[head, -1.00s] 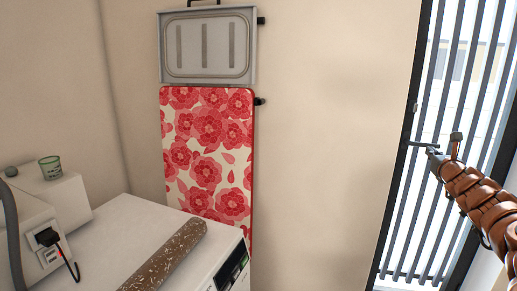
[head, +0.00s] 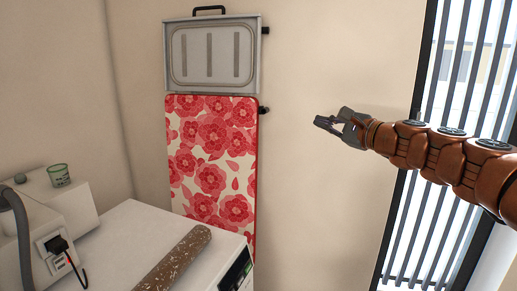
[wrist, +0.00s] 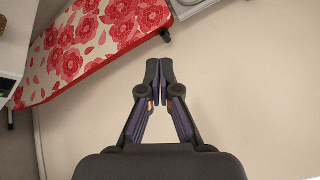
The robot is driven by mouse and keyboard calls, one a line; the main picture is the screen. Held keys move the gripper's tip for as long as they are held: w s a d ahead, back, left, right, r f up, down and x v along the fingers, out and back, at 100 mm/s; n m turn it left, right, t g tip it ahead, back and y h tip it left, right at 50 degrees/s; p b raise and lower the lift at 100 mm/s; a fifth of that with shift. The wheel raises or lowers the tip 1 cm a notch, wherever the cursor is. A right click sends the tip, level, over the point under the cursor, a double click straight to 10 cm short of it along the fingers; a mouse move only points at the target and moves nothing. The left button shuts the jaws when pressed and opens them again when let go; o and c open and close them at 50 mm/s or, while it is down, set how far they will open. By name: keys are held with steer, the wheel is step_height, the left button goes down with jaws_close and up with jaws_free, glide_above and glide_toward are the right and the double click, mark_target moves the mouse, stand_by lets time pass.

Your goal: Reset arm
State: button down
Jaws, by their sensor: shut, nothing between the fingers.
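My gripper (head: 337,125) is at the right of the head view, at the end of my orange-brown arm, which reaches in from the right edge. It points left, in front of the bare wall between the ironing board and the window. In the wrist view my gripper (wrist: 160,72) has its fingertips together with nothing between them. No object is touching it.
A floral ironing board (head: 211,160) hangs on the wall below a grey metal tray (head: 212,55). A white appliance (head: 130,235) with a speckled brown roll (head: 175,262) on top stands at lower left. A barred window (head: 440,190) is at right.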

steer(key=s+a+f+n+g+y, duration=0.1)
steer(key=s+a+f+n+g, duration=0.1)
steer(key=s+a+n+g, duration=0.4)
steer(key=s+a+f+n+g+h+p, duration=0.1)
steer(key=s+a+f+n+g+h, duration=0.2)
steer(key=s+f, duration=0.4)
steer(key=s+a+f+n+g+p, duration=0.1)
steer(key=s+a+f+n+p, duration=0.3)
steer(key=s, duration=0.6)
steer(key=s+d+f+n+g+h, duration=0.1)
steer(key=s+d+f+g+h, duration=0.1)
steer(key=s+d+f, duration=0.3)
steer(key=s+d+f+n+g+h, duration=0.1)
steer(key=s+d+f+h, duration=0.3)
steer(key=s, duration=0.6)
steer(key=s+d+f+n+g+h, duration=0.1)
steer(key=s+d+f+g+h, duration=0.1)
steer(key=s+d+f, duration=0.3)
steer(key=s+d+g, duration=0.1)
steer(key=s, duration=0.2)
steer(key=shift+s+f+n+h, duration=0.2)
steer(key=shift+f+n+h, duration=0.15)
steer(key=shift+n+h, duration=0.05)
